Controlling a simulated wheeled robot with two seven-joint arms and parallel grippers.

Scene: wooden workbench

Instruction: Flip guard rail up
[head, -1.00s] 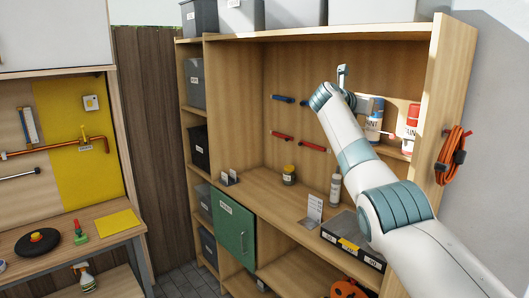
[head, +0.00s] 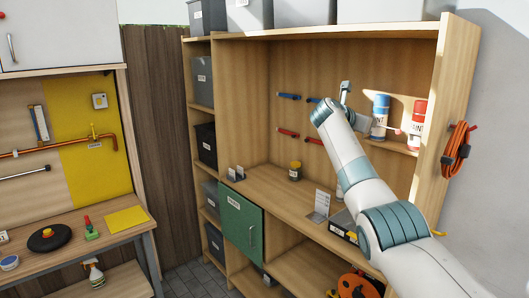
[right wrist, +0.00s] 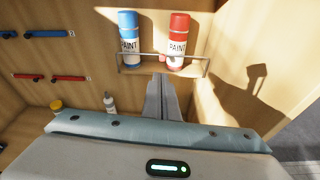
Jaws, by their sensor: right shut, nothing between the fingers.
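The guard rail (right wrist: 190,57) is a thin metal wire bar in the right wrist view. It crosses in front of the lower part of a blue paint can (right wrist: 129,36) and a red paint can (right wrist: 178,38) on a small shelf. My right gripper (right wrist: 161,78) is shut and empty, its fingers just below the rail's middle; I cannot tell whether they touch it. In the head view my right gripper (head: 346,92) is left of the blue can (head: 380,116), and the rail is too small to make out. My left gripper is not in view.
Blue and red tools (head: 288,132) hang on the back panel, left of the gripper. A wooden side wall (head: 447,120) with an orange cable coil (head: 456,150) bounds the right.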

